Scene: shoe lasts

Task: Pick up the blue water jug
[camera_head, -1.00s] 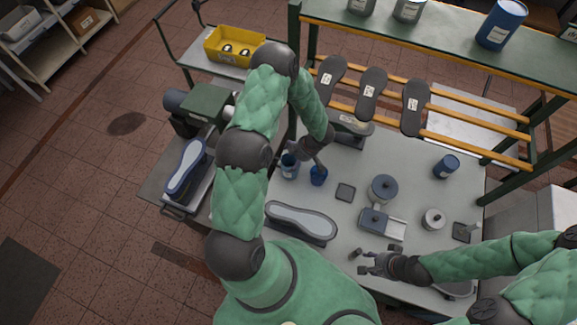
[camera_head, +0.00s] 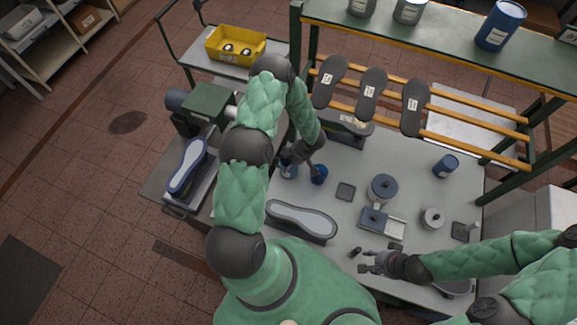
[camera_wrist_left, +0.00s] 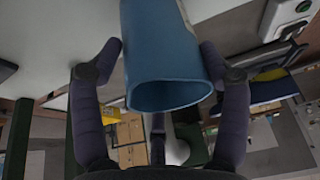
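The blue water jug (camera_head: 287,172) stands on the grey table below my left forearm, partly covered by my left gripper (camera_head: 289,158). In the left wrist view the jug (camera_wrist_left: 165,60) fills the top middle, its rim turned toward the camera. My left gripper's fingers (camera_wrist_left: 163,58) are spread on either side of it. A narrow gap shows at the left finger; contact at the right finger cannot be told. My right gripper (camera_head: 364,263) is open and empty, low over the table's front part.
A second blue cup (camera_head: 319,175) stands close to the right of the jug. A grey sole (camera_head: 301,220) lies in front. A shoe rack (camera_head: 470,141) rises behind.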

